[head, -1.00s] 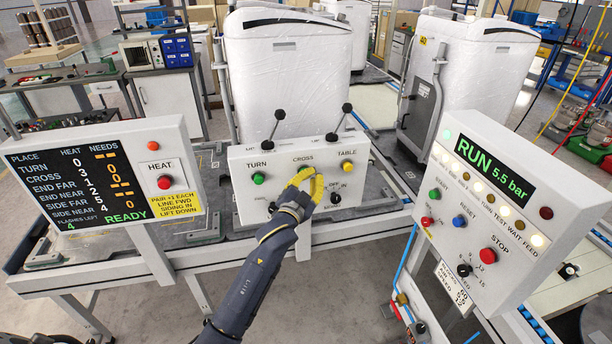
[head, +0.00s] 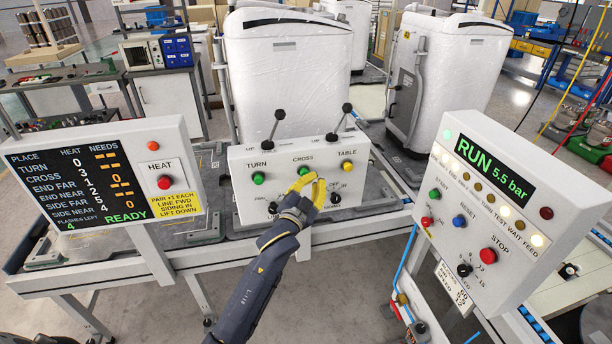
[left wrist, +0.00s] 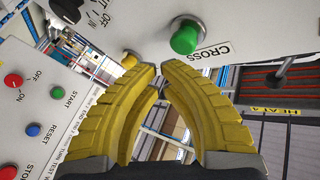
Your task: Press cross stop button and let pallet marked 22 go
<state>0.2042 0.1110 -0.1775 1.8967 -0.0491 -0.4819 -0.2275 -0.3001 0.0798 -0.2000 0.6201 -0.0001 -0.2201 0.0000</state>
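The green CROSS button (head: 303,171) is on the white control box (head: 250,190), between the green TURN button (head: 258,178) and the yellow TABLE button (head: 347,167). It also shows in the left wrist view (left wrist: 185,37), beyond my fingertips. My left gripper (head: 313,178) has yellow fingers, empty, with tips nearly together. It is just below and in front of the CROSS button, seemingly apart from it. The left wrist view shows the fingertips (left wrist: 159,68) close to each other. I cannot read a mark 22 on any pallet. My right gripper is not in view.
A wrapped white machine (head: 285,70) stands behind the box; another (head: 450,75) stands to the right. The RUN panel (head: 493,175), with its red STOP button (head: 488,256), is at right. The HEAT display panel (head: 85,185) is at left. Two black levers rise from the box.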

